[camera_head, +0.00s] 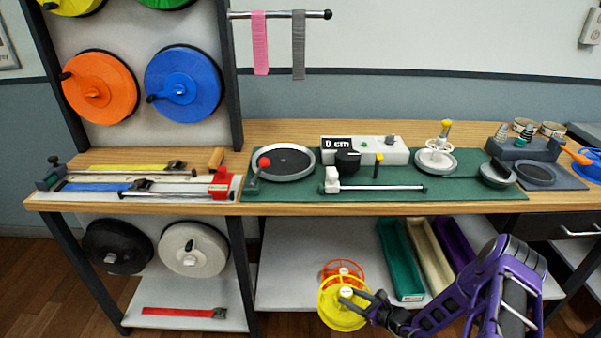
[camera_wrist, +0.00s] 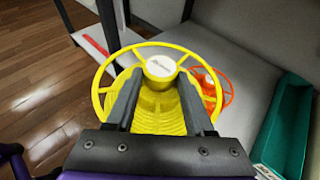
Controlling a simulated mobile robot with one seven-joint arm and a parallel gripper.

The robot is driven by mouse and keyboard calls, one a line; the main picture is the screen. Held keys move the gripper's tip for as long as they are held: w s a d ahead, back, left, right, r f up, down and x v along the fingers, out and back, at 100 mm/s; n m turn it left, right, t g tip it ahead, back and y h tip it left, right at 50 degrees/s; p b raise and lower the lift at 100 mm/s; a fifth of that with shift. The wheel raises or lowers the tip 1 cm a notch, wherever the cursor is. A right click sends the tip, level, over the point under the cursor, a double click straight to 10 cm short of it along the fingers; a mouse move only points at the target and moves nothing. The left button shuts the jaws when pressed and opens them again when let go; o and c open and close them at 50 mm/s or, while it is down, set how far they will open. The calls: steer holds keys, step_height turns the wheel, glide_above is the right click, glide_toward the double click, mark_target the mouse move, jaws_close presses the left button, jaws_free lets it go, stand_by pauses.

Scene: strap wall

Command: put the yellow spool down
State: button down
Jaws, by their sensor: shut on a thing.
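The yellow spool (camera_head: 330,311) is an open-spoked reel at the lower shelf, in the lower middle of the head view. My gripper (camera_head: 362,298) reaches it from the right and is shut on it. In the wrist view the yellow spool (camera_wrist: 158,108) fills the middle, its spoked rim facing the camera and its pale hub between the dark fingers of my gripper (camera_wrist: 158,88). I cannot tell whether the spool touches the shelf (camera_head: 285,270); its underside is hidden.
An orange spool (camera_head: 343,271) stands close behind the yellow one. Green (camera_head: 401,258), cream (camera_head: 430,258) and purple (camera_head: 456,243) bins stand to the right on the lower shelf. The shelf is bare left of the spools. A red strap (camera_head: 180,312) lies on the left lower shelf.

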step_height(320, 180, up, 18)
steer(key=n+g+y, duration=0.1)
steer(key=n, duration=0.1)
step_height(320, 180, up, 15)
steer(key=g+y+p, duration=0.1)
steer(key=p, duration=0.1)
glide_above(352, 300)
steer(key=s+a, duration=0.2)
steer(key=s, duration=0.4)
steer(key=shift+w+a+r+m+t+h+p, duration=0.1)
steer(key=shift+r+m+t+h+p, duration=0.2)
steer(key=shift+m+t+h, duration=0.4)
steer(key=shift+w+a+r+m+t+h+p, duration=0.1)
steer(key=shift+r+m+t+h+p, duration=0.15)
steer(key=shift+m+t+h, duration=0.4)
steer(key=shift+w+r+m+t+h+p, duration=0.15)
steer(key=shift+m+t+h+p, duration=0.25)
steer(key=shift+m+h, duration=0.45)
steer(key=shift+d+r, duration=0.1)
steer(key=shift+d, duration=0.05)
